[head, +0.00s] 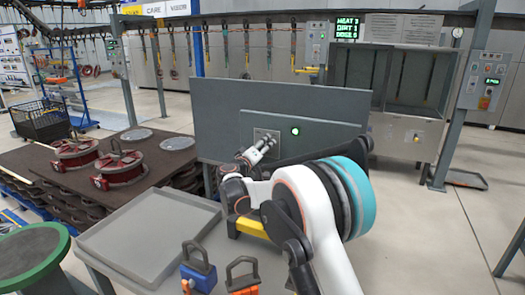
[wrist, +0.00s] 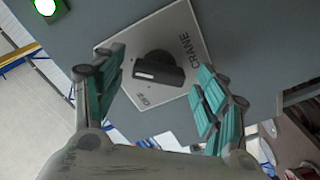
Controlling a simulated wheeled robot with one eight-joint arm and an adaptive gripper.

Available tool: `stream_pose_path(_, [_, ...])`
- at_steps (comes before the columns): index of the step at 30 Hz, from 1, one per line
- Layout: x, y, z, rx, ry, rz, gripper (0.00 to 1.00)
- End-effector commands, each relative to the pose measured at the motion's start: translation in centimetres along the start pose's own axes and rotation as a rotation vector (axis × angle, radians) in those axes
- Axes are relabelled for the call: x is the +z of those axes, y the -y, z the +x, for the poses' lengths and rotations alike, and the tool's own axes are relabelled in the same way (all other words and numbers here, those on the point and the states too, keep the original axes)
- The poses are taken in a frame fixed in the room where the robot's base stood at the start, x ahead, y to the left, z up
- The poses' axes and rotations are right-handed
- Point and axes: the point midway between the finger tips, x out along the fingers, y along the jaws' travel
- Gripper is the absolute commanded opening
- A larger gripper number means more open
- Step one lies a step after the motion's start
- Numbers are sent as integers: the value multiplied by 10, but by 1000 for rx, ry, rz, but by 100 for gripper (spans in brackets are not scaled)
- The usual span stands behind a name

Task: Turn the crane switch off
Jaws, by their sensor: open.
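The crane switch is a black rotary knob (wrist: 158,72) on a silver plate (wrist: 185,25) marked CRANE, with a smaller label, probably OFF, near the lower corner. The knob's white pointer line runs roughly across the wrist view. In the head view the plate (head: 262,133) is on a grey panel, partly hidden by my gripper (head: 266,146). In the wrist view my gripper (wrist: 162,78) is open, with one teal-padded finger on each side of the knob. I see gaps between the pads and the knob. A green lamp (head: 295,131) is lit beside the switch; it also shows in the wrist view (wrist: 45,7).
A grey tray (head: 150,232) lies on the table in front, with a blue padlock (head: 198,268) and an orange padlock (head: 243,276) beside it. Red reels (head: 122,165) stand on a dark surface at left. A control post (head: 487,85) stands at right, with open floor before it.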

Motion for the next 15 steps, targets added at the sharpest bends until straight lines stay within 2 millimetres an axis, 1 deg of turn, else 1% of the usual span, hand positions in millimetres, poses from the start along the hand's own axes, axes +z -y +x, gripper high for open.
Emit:
stream_pose_path(3, [0, 0, 5, 0, 0, 0, 67])
stream_pose_path(10, [0, 0, 5, 0, 0, 0, 67])
stream_pose_path(11, [0, 0, 5, 0, 0, 0, 64])
stream_pose_path(12, [0, 0, 5, 0, 0, 0, 55])
stream_pose_path(14, [0, 0, 5, 0, 0, 0, 42])
stream_pose_path(15, [0, 0, 5, 0, 0, 0, 33])
